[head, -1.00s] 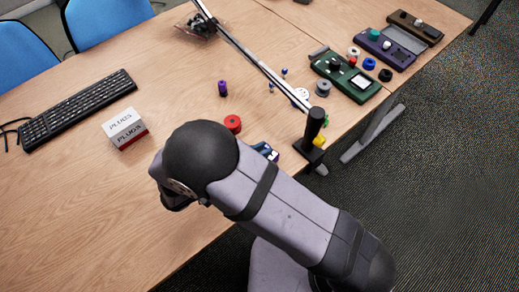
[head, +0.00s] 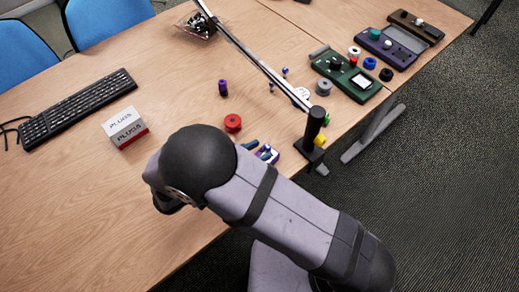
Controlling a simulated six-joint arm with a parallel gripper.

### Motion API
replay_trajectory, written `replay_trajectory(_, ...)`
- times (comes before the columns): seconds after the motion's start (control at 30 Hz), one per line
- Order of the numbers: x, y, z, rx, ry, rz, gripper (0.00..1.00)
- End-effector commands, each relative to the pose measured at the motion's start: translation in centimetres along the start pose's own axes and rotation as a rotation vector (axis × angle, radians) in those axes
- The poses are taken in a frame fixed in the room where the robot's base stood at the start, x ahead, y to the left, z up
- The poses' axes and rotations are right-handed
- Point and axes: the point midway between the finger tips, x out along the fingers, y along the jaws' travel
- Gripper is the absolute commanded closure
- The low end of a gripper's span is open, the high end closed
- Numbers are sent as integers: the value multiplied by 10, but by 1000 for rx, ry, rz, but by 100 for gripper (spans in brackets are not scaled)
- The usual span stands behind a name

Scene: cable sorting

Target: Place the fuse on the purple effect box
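I cannot make out for sure which object is the fuse. Small blue upright pieces (head: 284,71) stand near the table's middle, and a purple cylinder (head: 223,88) stands left of them. A small purple and blue item (head: 266,154) shows just right of my arm's elbow, partly hidden by it. My gripper is not visible; my arm covers the front of the table, far from the purple box.
A green box (head: 340,76) and a brown box (head: 415,27) flank the purple one. A black lamp post (head: 314,128) with a long bar rises between my arm and the boxes. Red (head: 233,123), grey and blue spools lie about. A plugs box (head: 125,128) and keyboard (head: 78,108) are at left.

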Motion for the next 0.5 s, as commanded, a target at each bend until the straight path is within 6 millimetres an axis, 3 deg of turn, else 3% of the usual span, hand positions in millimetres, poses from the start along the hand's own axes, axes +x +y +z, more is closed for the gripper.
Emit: replay_trajectory(0.5, -86, -1, 1, 1, -1, -3, 69)
